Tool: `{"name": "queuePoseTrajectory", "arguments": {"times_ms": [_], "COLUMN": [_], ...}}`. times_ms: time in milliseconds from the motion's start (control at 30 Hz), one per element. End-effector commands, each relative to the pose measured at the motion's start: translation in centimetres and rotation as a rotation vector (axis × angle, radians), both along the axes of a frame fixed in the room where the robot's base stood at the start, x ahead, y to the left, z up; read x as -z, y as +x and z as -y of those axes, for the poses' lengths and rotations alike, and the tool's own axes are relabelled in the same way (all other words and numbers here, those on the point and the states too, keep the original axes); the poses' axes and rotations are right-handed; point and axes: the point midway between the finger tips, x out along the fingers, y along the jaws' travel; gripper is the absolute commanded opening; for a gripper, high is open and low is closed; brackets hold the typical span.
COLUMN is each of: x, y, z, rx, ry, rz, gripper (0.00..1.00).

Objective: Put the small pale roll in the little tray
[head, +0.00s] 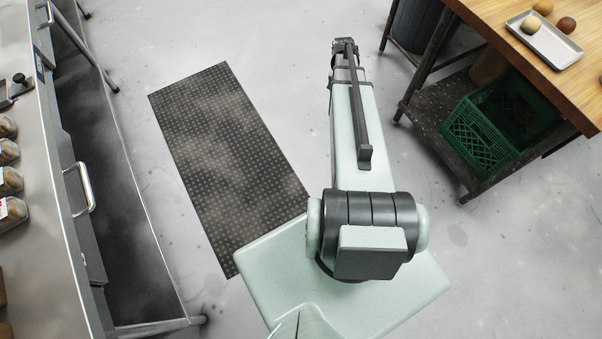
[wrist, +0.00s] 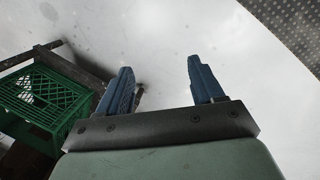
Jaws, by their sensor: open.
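A small pale roll (head: 531,25) appears at the upper right of the head view. It shows within the outline of the little pale tray (head: 558,58), at its left end, and looks to rest in it. The tray lies on a wooden table. My gripper shows in the wrist view (wrist: 162,82) with its two blue fingers wide apart and nothing between them. It hangs over the floor, well away from the roll and tray. In the head view its fingers cannot be made out at the far end of my arm.
A dark brown roll (head: 567,25) and a golden roll (head: 543,6) sit beside the tray on the wooden table (head: 490,22). A green crate (head: 472,140) stands on the shelf below. A steel counter (head: 40,220) with bagged loaves is at left. Floor around a dark mat (head: 228,150) is clear.

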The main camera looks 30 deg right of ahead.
Motion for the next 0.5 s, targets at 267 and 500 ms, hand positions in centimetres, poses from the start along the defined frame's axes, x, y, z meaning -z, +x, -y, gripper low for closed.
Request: {"name": "queuePoseTrajectory", "arguments": {"times_ms": [267, 500], "x": [7.0, 11.2], "y": [-4.4, -10.4], "z": [-12.8, -21.8], "rx": [-0.233, -0.423], "ry": [0.109, 0.194], "rz": [-0.097, -0.185], "gripper": [0.67, 0.67]}}
